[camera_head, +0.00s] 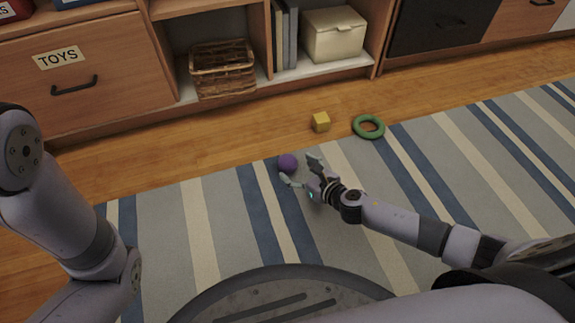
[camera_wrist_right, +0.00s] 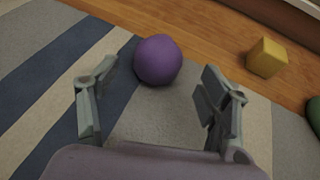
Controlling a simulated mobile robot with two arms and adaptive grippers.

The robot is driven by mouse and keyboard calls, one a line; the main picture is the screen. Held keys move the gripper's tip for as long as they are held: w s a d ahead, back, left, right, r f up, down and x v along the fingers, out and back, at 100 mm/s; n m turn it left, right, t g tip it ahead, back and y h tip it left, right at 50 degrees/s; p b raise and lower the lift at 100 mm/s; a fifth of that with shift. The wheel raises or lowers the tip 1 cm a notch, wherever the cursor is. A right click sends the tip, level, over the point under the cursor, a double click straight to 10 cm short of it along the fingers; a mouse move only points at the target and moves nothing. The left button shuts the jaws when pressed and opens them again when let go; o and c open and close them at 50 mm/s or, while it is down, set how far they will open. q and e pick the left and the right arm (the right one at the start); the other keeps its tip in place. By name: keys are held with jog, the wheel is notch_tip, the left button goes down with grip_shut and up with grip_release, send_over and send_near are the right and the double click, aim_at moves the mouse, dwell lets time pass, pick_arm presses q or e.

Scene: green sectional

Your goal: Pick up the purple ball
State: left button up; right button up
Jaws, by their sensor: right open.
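The purple ball (camera_head: 288,163) rests at the edge of the striped rug, close to the wooden floor, in the head view. My right gripper (camera_head: 301,172) is right beside it, with its fingers spread. In the right wrist view the purple ball (camera_wrist_right: 158,60) lies just ahead of the open fingertips, between their lines and nearer the left finger. The space between the fingers of the right gripper (camera_wrist_right: 158,85) is empty. My left arm shows at the left of the head view, but its gripper is not visible.
Wooden shelving with a wicker basket (camera_head: 223,69), a cream box (camera_head: 334,34) and a TOYS drawer (camera_head: 88,80) stands behind. The striped rug (camera_head: 225,215) is otherwise clear.

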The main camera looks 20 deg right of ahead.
aim_at(293, 166)
jog(key=b+x, duration=0.2)
jog(key=x, duration=0.1)
jog(key=shift+w+a+f, duration=0.15)
jog(key=shift+w+a, duration=0.1)
jog(key=shift+w, duration=0.3)
jog(key=c, duration=1.2)
